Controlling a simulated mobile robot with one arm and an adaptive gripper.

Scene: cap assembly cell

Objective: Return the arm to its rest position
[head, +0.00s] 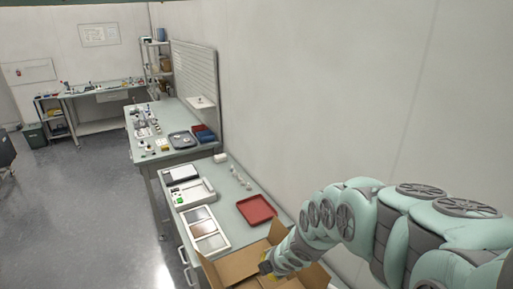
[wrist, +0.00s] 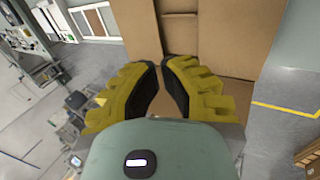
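My gripper (wrist: 160,64) shows in the wrist view with two yellow fingers and dark inner pads. The fingertips lean toward each other with a narrow gap between them. Nothing is held; bare cardboard shows through the gap. In the head view my arm reaches in from the right, and its end hangs at the open cardboard box (head: 237,264), partly hiding it. The yellow fingers are barely visible there. The box (wrist: 222,42) also lies beyond the fingertips in the wrist view. How high the gripper is above the box is hard to tell.
A red tray (head: 257,209) lies on the near workbench (head: 226,187), beside a white compartment tray (head: 206,231). Another bench behind carries a grey tray (head: 182,140) and blue and red bins (head: 203,134). The wall (head: 330,100) runs close along the right.

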